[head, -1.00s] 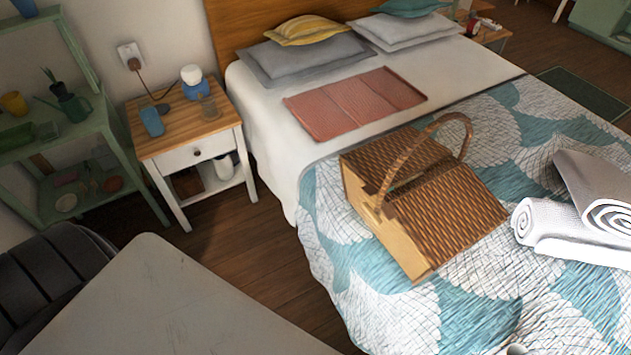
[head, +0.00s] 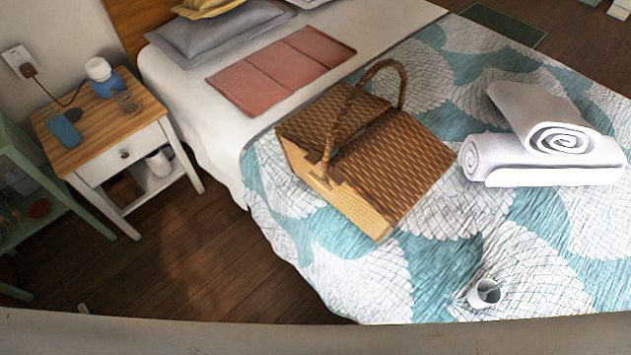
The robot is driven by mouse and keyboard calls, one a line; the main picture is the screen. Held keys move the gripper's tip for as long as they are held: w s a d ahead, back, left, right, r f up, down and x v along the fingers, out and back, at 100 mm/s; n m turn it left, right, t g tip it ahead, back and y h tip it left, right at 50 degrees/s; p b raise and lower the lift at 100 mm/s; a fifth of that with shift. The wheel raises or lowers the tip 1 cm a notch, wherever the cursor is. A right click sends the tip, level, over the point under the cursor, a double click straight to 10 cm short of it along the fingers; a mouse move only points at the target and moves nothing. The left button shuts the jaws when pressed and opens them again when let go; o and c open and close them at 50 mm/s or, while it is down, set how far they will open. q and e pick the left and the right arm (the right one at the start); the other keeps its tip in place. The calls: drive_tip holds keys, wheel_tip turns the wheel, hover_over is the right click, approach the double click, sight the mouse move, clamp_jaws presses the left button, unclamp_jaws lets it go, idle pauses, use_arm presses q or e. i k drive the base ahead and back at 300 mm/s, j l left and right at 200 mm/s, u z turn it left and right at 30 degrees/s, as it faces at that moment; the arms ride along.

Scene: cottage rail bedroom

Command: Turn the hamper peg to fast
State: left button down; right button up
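The wicker picnic hamper (head: 400,160) stands on the bed, with two woven lid halves and a braided handle arching over its middle. Its pale wooden end faces the left front. A small light piece (head: 318,182) sits at the top of that end, below the foot of the handle; it may be the peg, but it is too small to tell how it is turned. Neither of my grippers is in view.
Rolled white towels (head: 540,145) lie right of the hamper, and a small white cup-like object (head: 484,292) is near the bed's front edge. A bedside table (head: 100,120) stands left of the bed. Bare wooden floor (head: 210,250) lies between. A red folded cloth (head: 282,70) lies behind the hamper.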

sight(314, 177)
drive_tip(key=z, duration=0.5)
drive_tip(key=i+j+z, duration=0.1)
drive_tip(key=j+z, duration=0.15)
drive_tip(key=z, duration=0.2)
drive_tip(key=j+z, duration=0.3)
drive_tip(key=z, duration=0.2)
drive_tip(key=j+z, duration=0.3)
drive_tip(key=z, duration=0.15)
drive_tip(key=j+z, duration=0.3)
drive_tip(key=z, duration=0.2)
